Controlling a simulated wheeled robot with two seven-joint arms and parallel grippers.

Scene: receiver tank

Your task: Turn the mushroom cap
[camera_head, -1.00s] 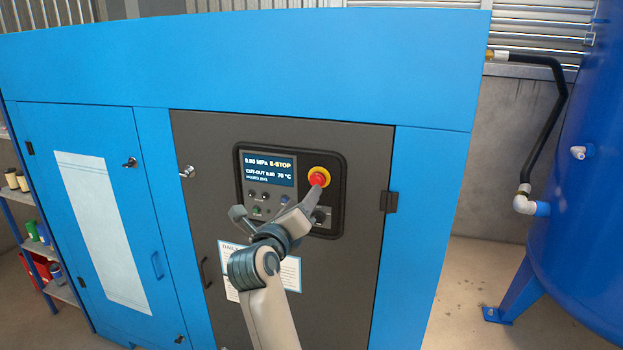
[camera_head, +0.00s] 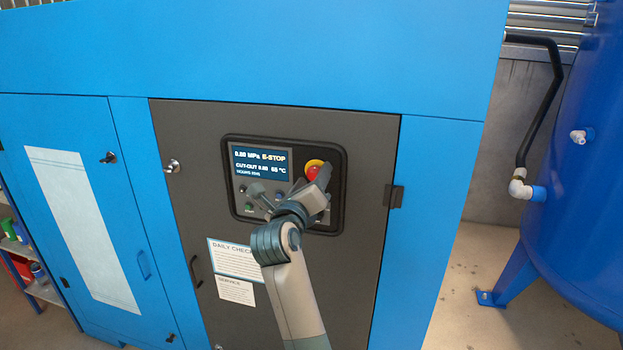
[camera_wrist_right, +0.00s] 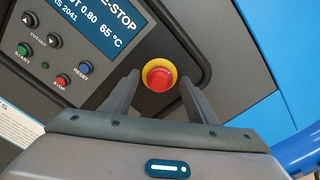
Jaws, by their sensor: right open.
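The mushroom cap (camera_head: 313,172) is a red button on a yellow ring, on the upper right of the dark control panel (camera_head: 336,205). In the right wrist view the cap (camera_wrist_right: 159,78) shows whole, beyond and between the fingertips. My right gripper (camera_wrist_right: 156,88) is open, one finger on each side of the cap's line. No contact with the cap can be made out. In the head view my right gripper (camera_head: 322,182) is just below the cap and covers part of it and of the panel. My left gripper is not in view.
The panel's display (camera_head: 260,164) reads E-STOP and 65 °C. Small buttons, including START (camera_wrist_right: 23,49) and STOP (camera_wrist_right: 60,80), sit left of the cap. A door hinge (camera_head: 395,196) is to the right. A blue tank (camera_head: 575,220) with a black pipe stands at far right.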

